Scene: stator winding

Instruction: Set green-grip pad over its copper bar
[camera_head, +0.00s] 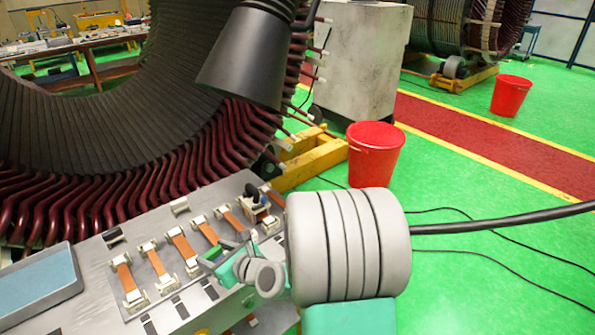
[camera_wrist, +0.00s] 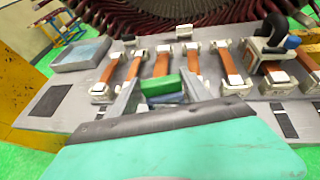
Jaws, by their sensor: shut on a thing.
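My gripper (camera_wrist: 163,95) is shut on the green-grip pad (camera_wrist: 160,83), a small block with a green top and a bluish lower part. The pad is in front of the near ends of the middle copper bars. In the head view, the gripper (camera_head: 233,265) is partly hidden by my wrist, and some green of the pad (camera_head: 212,253) shows beside it. Several copper bars (camera_head: 184,246) lie in a row on the grey bench, each with pale end blocks; they also show in the wrist view (camera_wrist: 194,61). I cannot tell whether the pad touches a bar.
A black-and-blue fitting (camera_wrist: 274,42) stands over a bar at the right. A blue-lined tray (camera_head: 38,290) sits at the bench's left. The large stator (camera_head: 120,130) with dark red windings rises behind the bench. A red bucket (camera_head: 373,155) stands on the green floor.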

